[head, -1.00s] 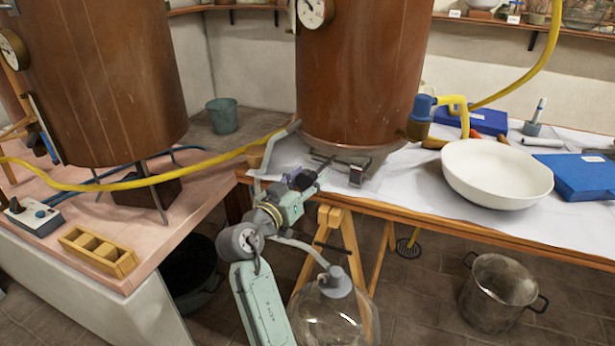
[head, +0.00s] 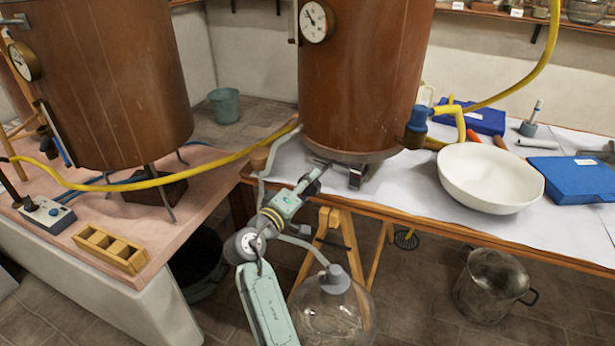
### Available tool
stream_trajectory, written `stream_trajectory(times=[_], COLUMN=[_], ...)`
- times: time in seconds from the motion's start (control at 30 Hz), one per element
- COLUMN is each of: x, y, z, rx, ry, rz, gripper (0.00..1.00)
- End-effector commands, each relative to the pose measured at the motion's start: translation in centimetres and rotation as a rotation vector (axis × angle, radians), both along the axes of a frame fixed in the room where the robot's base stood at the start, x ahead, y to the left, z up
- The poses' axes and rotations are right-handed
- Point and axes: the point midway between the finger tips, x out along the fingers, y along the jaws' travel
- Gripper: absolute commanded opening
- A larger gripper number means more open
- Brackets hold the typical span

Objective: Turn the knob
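The copper boiler (head: 350,90) in the middle has a burner stand (head: 357,178) of grey metal under its base. My gripper (head: 322,164) is at the left of this stand, just below the boiler's lower rim. Its fingers are small and dark, so I cannot tell whether they are apart or touching the stand. No knob is clear there; one may be hidden by the gripper.
A white bowl (head: 488,178) and a blue case (head: 570,180) lie on the right of the white-covered table. A yellow hose (head: 200,166) crosses at left. A glass carboy (head: 330,315) and a steel pot (head: 490,285) stand on the floor.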

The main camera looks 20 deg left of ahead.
Motion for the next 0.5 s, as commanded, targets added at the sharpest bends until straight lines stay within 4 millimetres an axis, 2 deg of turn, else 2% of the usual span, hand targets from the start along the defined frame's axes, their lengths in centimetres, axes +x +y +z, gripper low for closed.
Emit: stream_trajectory(times=[0.07,0.5], x=[0.05,0.05], y=[0.00,0.06], z=[0.46,0.16], rx=[-0.075,-0.466], ry=[0.014,0.097], rz=[0.001,0.001], gripper=[0.20,0.20])
